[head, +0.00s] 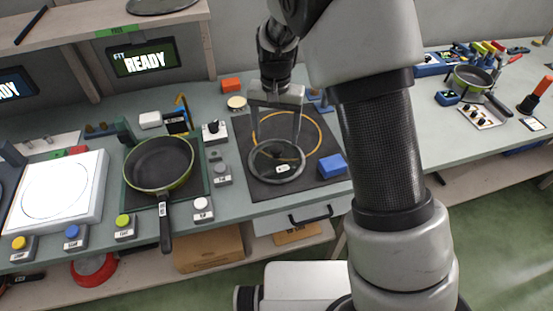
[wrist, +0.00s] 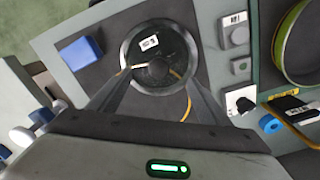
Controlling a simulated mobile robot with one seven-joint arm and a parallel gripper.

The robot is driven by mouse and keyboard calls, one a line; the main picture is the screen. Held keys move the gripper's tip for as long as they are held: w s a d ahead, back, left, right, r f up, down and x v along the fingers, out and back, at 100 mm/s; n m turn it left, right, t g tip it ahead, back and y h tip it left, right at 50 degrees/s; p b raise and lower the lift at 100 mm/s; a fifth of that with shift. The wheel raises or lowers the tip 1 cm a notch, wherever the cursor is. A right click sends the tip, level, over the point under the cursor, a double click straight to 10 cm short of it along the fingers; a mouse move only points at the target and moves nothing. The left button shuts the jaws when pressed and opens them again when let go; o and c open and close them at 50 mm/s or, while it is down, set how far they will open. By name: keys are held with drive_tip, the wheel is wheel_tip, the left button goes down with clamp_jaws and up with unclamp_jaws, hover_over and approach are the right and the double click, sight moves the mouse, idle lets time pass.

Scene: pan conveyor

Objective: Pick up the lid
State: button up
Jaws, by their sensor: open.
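The lid (head: 264,175) is a round glass disc with a grey rim and a dark central knob, lying on a dark square mat (head: 326,183). It also shows in the wrist view (wrist: 178,45), with a white label on the glass. My gripper (head: 283,143) is open above the lid and points down. In the wrist view its two fingers (wrist: 153,73) reach toward either side of the knob (wrist: 158,71). I cannot tell whether the fingertips are level with the knob or still above it.
A blue block (head: 332,166) lies on the mat right of the lid. A green-rimmed pan (head: 159,163) sits on a pad to the left, its handle toward me. Button boxes (head: 202,209) line the bench. Another pan (head: 471,80) stands far right.

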sight(277, 149)
drive_tip(key=shift+s+d+f, duration=0.1)
drive_tip(key=shift+s+f, duration=0.1)
drive_tip(key=shift+f, duration=1.35)
drive_tip(key=shift+s+f, duration=0.2)
drive_tip(key=shift+f, duration=1.35)
drive_tip(key=shift+s, duration=0.1)
clamp_jaws()
